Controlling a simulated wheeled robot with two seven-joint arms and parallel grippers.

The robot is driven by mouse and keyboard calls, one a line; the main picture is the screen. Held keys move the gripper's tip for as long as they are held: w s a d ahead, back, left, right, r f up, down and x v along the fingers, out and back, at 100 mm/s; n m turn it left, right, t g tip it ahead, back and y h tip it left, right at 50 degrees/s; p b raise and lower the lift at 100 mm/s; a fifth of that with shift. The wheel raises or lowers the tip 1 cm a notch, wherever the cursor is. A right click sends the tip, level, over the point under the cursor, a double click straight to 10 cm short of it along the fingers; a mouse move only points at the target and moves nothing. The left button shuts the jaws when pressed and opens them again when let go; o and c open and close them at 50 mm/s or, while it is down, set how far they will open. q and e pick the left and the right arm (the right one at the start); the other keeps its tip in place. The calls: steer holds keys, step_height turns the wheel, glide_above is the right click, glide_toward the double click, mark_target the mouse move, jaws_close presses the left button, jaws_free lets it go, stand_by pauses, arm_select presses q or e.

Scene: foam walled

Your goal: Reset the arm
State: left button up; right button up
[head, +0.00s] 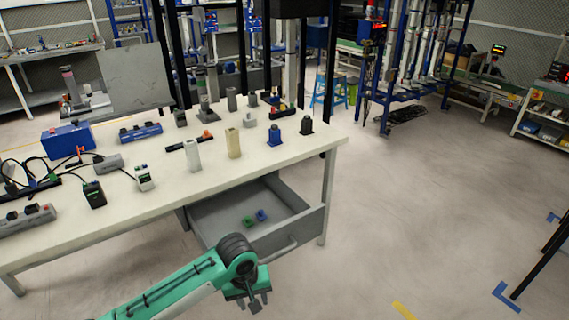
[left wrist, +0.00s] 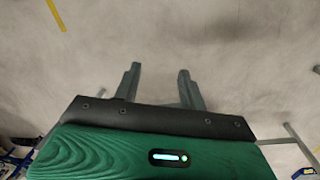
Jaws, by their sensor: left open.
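My left arm is green and comes in from the bottom left of the head view. My left gripper (head: 255,301) hangs over the floor in front of the open drawer and points down. In the left wrist view its two fingers (left wrist: 158,85) stand apart with only bare floor between them, so it is open and empty. My right gripper is not in view.
A long white table (head: 125,222) carries several small devices and blocks. Its grey drawer (head: 280,232) is pulled open and holds a green piece (head: 248,222) and a blue piece (head: 262,215). Free floor (head: 420,210) lies to the right.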

arm_select(q)
steer(key=a+f+t+h+p, duration=0.1)
steer(key=a+f+t+p, duration=0.3)
steer(key=f, duration=1.5)
steer(key=s+a+f+g, duration=0.2)
steer(key=s+a+f, duration=0.4)
steer(key=f, duration=0.4)
steer(key=s+a+f+m+y+p, duration=0.1)
steer(key=s+a+f, duration=0.2)
steer(key=s+f, duration=0.35)
steer(key=s+a+f+m+y+p, duration=0.1)
steer(key=s+a+f, duration=0.15)
steer(key=s, duration=0.65)
steer(key=s+a+f+m, duration=0.1)
steer(key=s+f, duration=0.2)
steer(key=s, duration=0.8)
steer(key=s+a+f+m+g+p, duration=0.1)
steer(key=s+f, duration=0.2)
steer(key=s, duration=0.9)
steer(key=shift+a+m, duration=0.4)
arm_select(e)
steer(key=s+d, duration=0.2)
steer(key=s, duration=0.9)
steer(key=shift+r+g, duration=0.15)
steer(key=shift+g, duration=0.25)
arm_select(q)
steer(key=shift+w, duration=0.1)
steer(key=shift+c, duration=0.2)
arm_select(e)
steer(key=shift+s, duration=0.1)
